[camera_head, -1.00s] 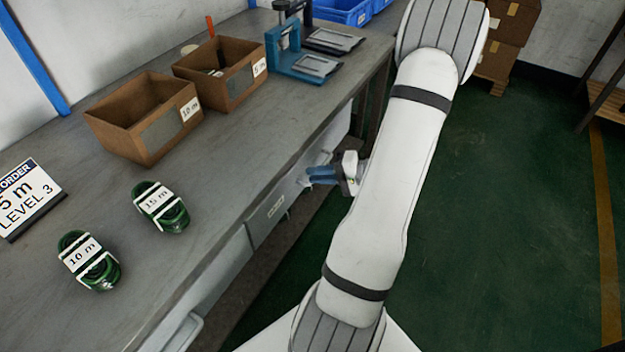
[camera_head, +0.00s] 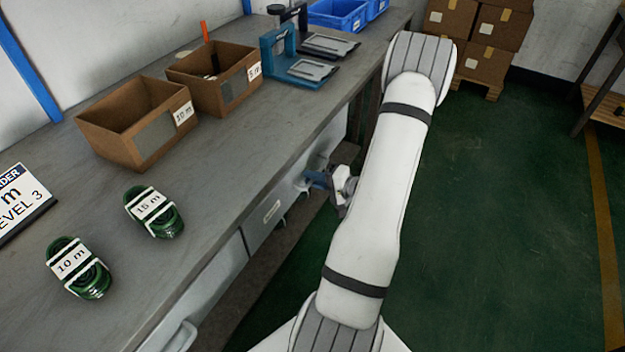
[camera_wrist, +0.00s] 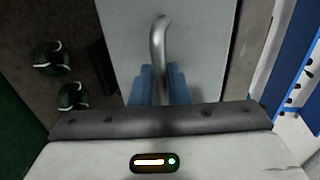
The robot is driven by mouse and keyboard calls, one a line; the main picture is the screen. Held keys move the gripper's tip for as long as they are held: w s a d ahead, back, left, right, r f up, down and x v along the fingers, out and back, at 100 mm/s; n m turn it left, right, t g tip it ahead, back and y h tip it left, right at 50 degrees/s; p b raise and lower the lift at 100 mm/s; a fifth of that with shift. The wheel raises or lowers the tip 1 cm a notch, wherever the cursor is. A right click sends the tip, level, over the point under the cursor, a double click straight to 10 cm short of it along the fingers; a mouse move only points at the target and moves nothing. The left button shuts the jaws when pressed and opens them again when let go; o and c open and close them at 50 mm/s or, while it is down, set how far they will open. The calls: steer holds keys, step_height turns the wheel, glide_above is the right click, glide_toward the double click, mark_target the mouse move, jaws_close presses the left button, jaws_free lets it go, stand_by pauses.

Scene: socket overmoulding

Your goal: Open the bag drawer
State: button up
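The bag drawer front (camera_wrist: 205,40) is a pale grey panel with a curved metal bar handle (camera_wrist: 159,38) in the wrist view. My gripper (camera_wrist: 160,85) has its blue fingers on either side of this bar, close against it, and looks shut on it. In the head view my gripper (camera_head: 317,180) is at the front of the workbench, below its top edge. The handle is hidden there by the fingers. I cannot tell from the head view whether the drawer stands out from the bench.
The grey workbench (camera_head: 225,165) carries two cardboard boxes (camera_head: 150,150), two green cable coils (camera_head: 155,212) and a blue press (camera_head: 285,60). The green floor (camera_head: 490,200) at right is clear.

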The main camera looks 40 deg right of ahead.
steer(key=shift+c, duration=0.4)
jaws_close()
